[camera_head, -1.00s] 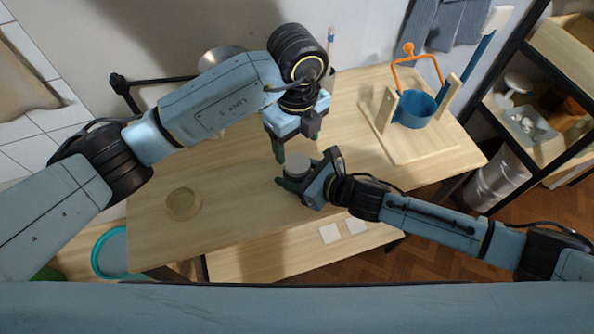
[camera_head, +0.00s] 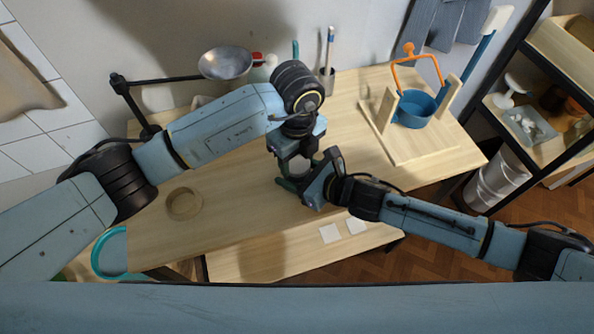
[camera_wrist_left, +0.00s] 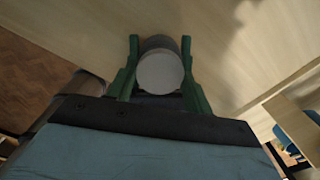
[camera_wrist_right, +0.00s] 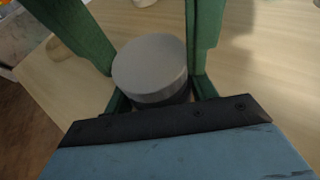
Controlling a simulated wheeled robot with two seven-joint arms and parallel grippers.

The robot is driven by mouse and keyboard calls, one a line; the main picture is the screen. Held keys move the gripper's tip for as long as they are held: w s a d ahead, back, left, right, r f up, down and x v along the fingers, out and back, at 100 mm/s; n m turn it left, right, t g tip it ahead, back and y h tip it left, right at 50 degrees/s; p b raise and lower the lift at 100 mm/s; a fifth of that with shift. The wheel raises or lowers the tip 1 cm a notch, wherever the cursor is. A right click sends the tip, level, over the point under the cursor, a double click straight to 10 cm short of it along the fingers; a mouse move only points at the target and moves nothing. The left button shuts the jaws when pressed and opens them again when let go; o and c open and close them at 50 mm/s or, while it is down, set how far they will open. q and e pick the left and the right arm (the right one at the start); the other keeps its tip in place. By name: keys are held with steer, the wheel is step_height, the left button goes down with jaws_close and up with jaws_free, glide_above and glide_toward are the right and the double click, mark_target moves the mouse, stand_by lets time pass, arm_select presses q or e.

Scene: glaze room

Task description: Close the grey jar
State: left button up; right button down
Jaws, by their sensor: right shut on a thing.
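The grey jar (camera_head: 297,168) stands upright near the middle of the table, mostly hidden by my grippers in the head view. Its flat round grey top shows in the right wrist view (camera_wrist_right: 150,66) and the left wrist view (camera_wrist_left: 160,72). The top looks covered; I cannot tell how firmly a lid sits. My right gripper (camera_head: 297,180) is shut on the jar low down, from the right. My left gripper (camera_head: 296,162) is directly above, pointing down, its green fingers open on either side of the top, very close to it.
A shallow round tan dish (camera_head: 184,204) lies at the table's left. A wooden stand with a blue pot (camera_head: 415,108) is at the back right. A brush cup (camera_head: 326,78) and a metal bowl (camera_head: 225,64) are at the back. The table between dish and jar is clear.

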mark_target(297, 163)
arm_select(q)
steer(key=c, duration=0.4)
steer(key=shift+o, duration=0.2)
steer(key=m, duration=0.3)
steer(key=o, duration=1.1)
steer(key=shift+r, duration=2.3)
